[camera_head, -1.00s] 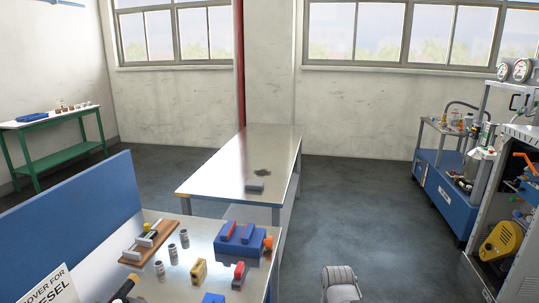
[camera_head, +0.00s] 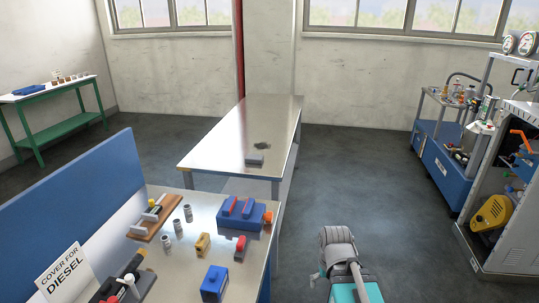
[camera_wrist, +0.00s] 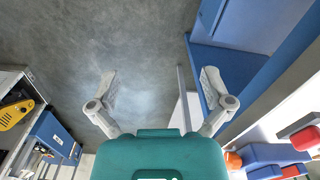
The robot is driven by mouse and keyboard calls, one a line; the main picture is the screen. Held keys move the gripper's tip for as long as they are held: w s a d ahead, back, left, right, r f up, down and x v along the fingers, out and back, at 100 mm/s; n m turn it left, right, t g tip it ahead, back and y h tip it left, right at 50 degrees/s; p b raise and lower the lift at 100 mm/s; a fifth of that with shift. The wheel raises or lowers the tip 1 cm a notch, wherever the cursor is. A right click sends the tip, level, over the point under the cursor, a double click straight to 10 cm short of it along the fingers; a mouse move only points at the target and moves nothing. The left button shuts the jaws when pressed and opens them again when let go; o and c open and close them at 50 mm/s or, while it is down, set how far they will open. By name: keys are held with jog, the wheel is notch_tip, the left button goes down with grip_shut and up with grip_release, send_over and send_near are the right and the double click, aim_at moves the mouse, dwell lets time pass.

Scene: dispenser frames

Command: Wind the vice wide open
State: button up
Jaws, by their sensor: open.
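My gripper (camera_wrist: 158,75) is open and empty in the wrist view, its two grey fingers spread over bare floor. Its teal body (camera_head: 352,290) shows at the bottom of the head view, right of the steel bench (camera_head: 180,272). No part is clearly recognisable as the vice. On that bench is a blue block with two red bars (camera_head: 240,208) and an orange knob (camera_head: 268,217) at its right side. A smaller blue block (camera_head: 214,283) stands at the front. My gripper is apart from all of these.
A blue panel (camera_head: 75,215) borders the bench at left. Several grey cylinders and a yellow block (camera_head: 203,243) stand on it. Another steel table (camera_head: 235,135) is behind. A blue cart (camera_head: 445,185) and an open cabinet are at right. The floor between is clear.

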jog(key=shift+w+f, duration=0.1)
jog(key=m+t+y+b, duration=0.3)
jog(key=m+y+b, duration=1.5)
jog(key=m+b, duration=0.15)
send_near(272, 218)
jog(key=d, duration=0.3)
jog(key=shift+m, duration=0.25)
jog(key=shift+a, duration=0.1)
jog(key=a, duration=0.4)
jog(key=w+a, duration=0.1)
jog(key=a, duration=0.4)
jog(key=w+a, duration=0.1)
jog(key=a, duration=0.3)
jog(key=shift+w+a, duration=0.15)
jog(key=shift+a, duration=0.1)
